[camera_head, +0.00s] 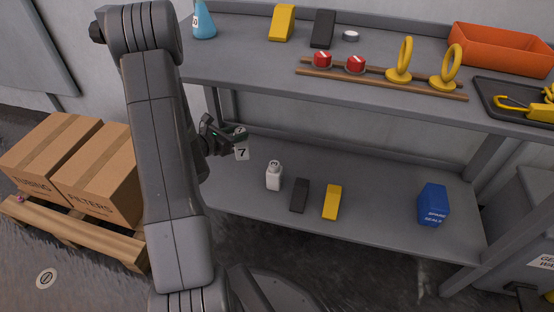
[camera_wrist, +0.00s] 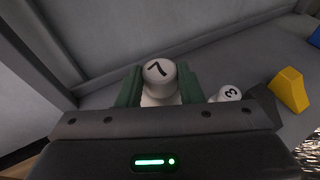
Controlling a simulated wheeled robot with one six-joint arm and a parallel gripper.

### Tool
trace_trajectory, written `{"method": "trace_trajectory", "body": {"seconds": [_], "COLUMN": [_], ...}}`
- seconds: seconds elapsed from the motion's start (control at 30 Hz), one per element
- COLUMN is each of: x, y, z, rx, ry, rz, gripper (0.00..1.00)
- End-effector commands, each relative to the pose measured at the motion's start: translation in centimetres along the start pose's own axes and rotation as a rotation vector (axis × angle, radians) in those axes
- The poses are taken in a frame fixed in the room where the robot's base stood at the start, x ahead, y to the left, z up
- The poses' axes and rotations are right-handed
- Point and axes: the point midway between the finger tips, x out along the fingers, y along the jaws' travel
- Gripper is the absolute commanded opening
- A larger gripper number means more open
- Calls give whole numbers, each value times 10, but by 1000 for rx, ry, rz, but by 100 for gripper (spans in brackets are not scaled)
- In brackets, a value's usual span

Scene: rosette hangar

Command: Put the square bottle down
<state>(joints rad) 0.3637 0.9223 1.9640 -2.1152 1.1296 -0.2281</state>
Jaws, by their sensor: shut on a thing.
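The square bottle (camera_head: 242,152) is white and marked 7. My gripper (camera_head: 238,136) is shut on it at the left end of the lower shelf (camera_head: 380,197). In the wrist view the bottle's round cap with a 7 (camera_wrist: 158,72) shows between the two green finger pads. The pads and the gripper body hide most of the bottle's body. The bottle looks about upright. I cannot tell whether its base touches the shelf.
A white bottle marked 3 (camera_head: 274,177) stands close to the right. Beyond it are a black block (camera_head: 299,195), a yellow block (camera_head: 332,202) and a blue spare seals box (camera_head: 433,205). The upper shelf (camera_head: 250,65) overhangs. Free room lies between the yellow block and blue box.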

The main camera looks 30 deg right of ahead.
Motion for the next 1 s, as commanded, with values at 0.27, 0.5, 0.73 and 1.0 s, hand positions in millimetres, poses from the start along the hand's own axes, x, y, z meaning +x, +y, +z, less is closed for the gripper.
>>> {"method": "trace_trajectory", "body": {"seconds": [0.27, 0.5, 0.73, 1.0], "x": [14, 22, 30, 30], "y": [0, 0, 0, 0], "z": [-45, -69, -96, -95], "rx": [-2, 0, -1, 0], "ry": [1, -1, 0, 0], "rz": [0, -1, 0, 0], "gripper": [0, 0, 0, 0]}}
